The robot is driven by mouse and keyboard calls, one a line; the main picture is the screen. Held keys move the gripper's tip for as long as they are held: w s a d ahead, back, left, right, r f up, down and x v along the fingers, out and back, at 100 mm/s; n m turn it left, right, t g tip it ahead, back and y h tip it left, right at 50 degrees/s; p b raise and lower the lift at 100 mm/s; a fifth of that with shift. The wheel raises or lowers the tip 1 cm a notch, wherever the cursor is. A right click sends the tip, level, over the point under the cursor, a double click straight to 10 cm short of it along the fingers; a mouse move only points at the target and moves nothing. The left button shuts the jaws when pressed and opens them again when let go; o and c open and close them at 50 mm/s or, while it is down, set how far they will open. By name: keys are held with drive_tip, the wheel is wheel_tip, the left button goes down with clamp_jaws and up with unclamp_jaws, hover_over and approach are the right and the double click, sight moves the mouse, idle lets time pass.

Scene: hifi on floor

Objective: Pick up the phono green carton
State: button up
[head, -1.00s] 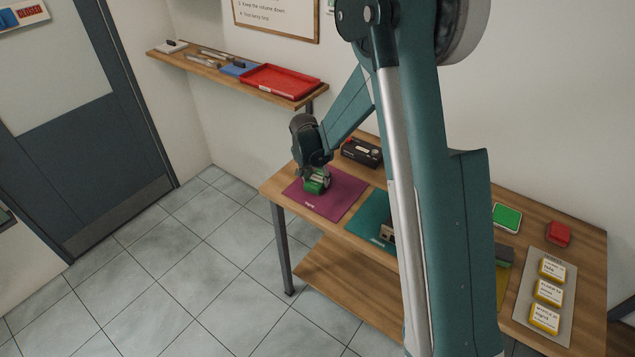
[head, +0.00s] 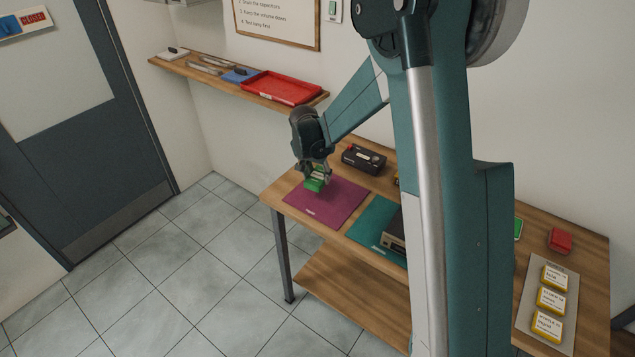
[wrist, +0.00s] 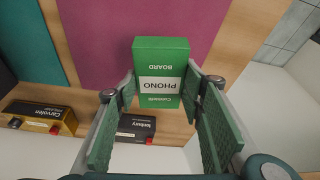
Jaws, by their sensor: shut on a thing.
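The phono green carton (wrist: 160,55) shows in the wrist view, with a white band reading PHONO and the word BOARD. My gripper (wrist: 160,88) has a finger pad on each side of its near end and is shut on it. In the head view my gripper (head: 316,176) points down at the carton (head: 313,186), which is partly covered by the fingers. It is over the back left part of the purple mat (head: 338,204). A gap beneath the carton is hard to make out.
A black device (head: 363,158) stands behind the mat, near the wall. A teal mat (head: 372,222) with a grey device (head: 394,235) lies to the right. A shelf with a red tray (head: 282,87) is on the wall above. Yellow-edged boxes (head: 551,299) stand at right.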

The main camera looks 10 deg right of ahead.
sight(320, 174)
drive_tip(key=shift+r, duration=2.45)
